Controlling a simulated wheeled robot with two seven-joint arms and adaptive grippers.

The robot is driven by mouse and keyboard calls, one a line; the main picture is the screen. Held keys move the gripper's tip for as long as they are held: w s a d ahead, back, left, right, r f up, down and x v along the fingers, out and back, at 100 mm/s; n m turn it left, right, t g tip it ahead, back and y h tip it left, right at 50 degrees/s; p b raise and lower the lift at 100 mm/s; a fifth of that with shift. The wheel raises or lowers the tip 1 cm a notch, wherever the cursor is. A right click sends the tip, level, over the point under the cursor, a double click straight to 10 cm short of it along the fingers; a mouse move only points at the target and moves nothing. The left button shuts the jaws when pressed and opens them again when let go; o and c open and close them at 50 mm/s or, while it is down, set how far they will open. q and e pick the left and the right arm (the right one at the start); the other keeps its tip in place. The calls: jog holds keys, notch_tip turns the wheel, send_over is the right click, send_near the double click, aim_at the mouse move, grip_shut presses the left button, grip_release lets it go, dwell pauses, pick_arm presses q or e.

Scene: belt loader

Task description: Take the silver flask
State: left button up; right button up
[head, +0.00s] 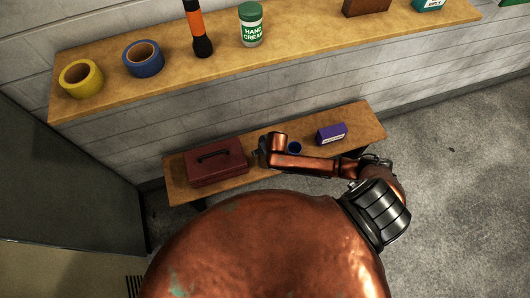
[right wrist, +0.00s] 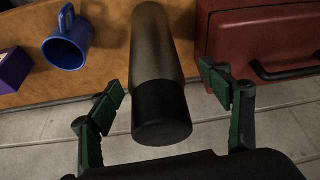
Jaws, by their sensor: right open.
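The silver flask (right wrist: 158,50) shows in the right wrist view as a dark grey metallic cylinder with a black cap (right wrist: 162,115) towards the camera. It appears to stand on the low wooden bench. My right gripper (right wrist: 163,94) is open, with one green-padded finger on each side of the flask; I cannot tell whether either touches it. In the head view my right gripper (head: 261,152) is over the bench beside the red case, and the flask cannot be made out there. My left gripper is not in view.
On the bench (head: 362,117) are a red case (head: 217,169), a blue mug (head: 294,148) and a purple box (head: 331,133). A higher shelf (head: 330,45) holds yellow tape (head: 81,78), blue tape (head: 143,58), a flashlight (head: 197,28) and hand cream (head: 250,25).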

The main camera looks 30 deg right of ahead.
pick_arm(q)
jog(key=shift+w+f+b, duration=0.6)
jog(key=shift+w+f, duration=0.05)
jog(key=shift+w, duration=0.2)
pick_arm(e)
jog(key=x, duration=0.5)
jog(key=shift+s+d, duration=0.1)
jog(key=shift+d, duration=0.25)
jog(key=shift+c, duration=0.2)
jog(key=c, duration=1.6)
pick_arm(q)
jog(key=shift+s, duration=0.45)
pick_arm(e)
jog(key=shift+c, duration=0.5)
jog(key=shift+r, duration=0.1)
